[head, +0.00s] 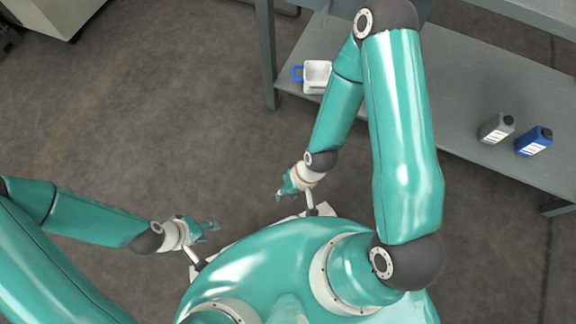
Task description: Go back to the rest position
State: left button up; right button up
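My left gripper (208,228) is at the lower left in the head view, low in front of my teal body, with its arm coming in from the left edge. My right gripper (286,188) is near the picture's centre, also close in front of my body, with its arm bent high and folded down. Both grippers are above the floor, apart from each other, and no object shows in either. Their fingers are too small and edge-on to tell open from shut.
A grey metal table (480,85) stands at the upper right. On its lower shelf are a white container with a blue handle (317,76), a grey bottle (496,128) and a blue bottle (534,141). A pale machine (50,15) is at the upper left. The floor (170,110) between is clear.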

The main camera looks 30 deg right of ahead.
notch_tip(320, 180, up, 34)
jog(key=p, duration=3.4)
jog(key=shift+w+d, duration=0.1)
jog(key=shift+d, duration=0.05)
